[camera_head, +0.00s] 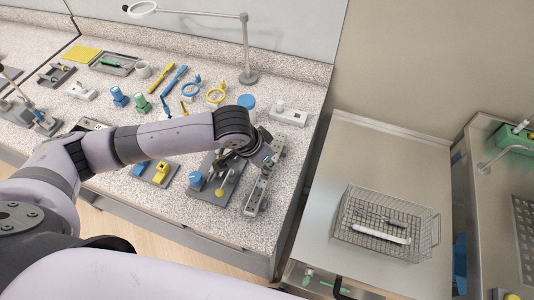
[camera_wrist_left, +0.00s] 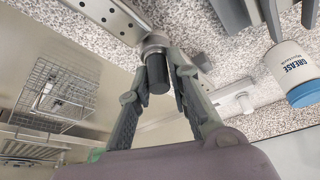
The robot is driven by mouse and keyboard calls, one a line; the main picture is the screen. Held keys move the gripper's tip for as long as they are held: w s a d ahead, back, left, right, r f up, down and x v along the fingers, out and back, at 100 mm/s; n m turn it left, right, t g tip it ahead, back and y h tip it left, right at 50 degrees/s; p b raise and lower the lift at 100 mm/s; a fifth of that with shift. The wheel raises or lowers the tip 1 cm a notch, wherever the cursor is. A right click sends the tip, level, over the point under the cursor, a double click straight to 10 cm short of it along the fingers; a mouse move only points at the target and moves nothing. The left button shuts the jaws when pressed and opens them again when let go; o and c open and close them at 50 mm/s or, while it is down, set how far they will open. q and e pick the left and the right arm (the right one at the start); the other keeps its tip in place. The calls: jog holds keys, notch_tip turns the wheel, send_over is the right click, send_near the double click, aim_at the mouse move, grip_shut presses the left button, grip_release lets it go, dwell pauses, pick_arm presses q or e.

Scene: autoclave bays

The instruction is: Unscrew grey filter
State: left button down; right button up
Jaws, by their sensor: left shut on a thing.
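The grey filter (camera_wrist_left: 157,74) is a short dark grey cylinder in the left wrist view. It sits on a metal fitting (camera_wrist_left: 154,42) at the end of a drilled metal bar (camera_wrist_left: 105,14). My left gripper (camera_wrist_left: 161,68) has its fingers on either side of the filter, shut on it. In the head view my left gripper (camera_head: 240,158) is over the right part of the speckled bench, beside the metal bar (camera_head: 256,192). There, the arm and gripper hide the filter. My right gripper is not in view.
A wire basket (camera_head: 434,236) holding a white and a grey cylinder stands on the steel surface (camera_head: 365,150) at right. A grease tub (camera_wrist_left: 292,72) is close to my gripper. A magnifier lamp (camera_head: 246,50) stands behind. Several small fixtures and tools crowd the bench.

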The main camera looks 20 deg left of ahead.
pick_arm(q)
jog(key=shift+s, duration=0.1)
jog(key=shift+d, duration=0.1)
jog(key=n+p, duration=0.2)
jog(key=p, duration=0.1)
jog(key=shift+s+r+y, duration=0.15)
jog(key=shift+r+y, duration=0.05)
jog(key=shift+y, duration=0.1)
jog(key=shift+f+n+y+p, duration=0.25)
jog(key=shift+n+p, duration=0.2)
jog(key=shift+n, duration=0.25)
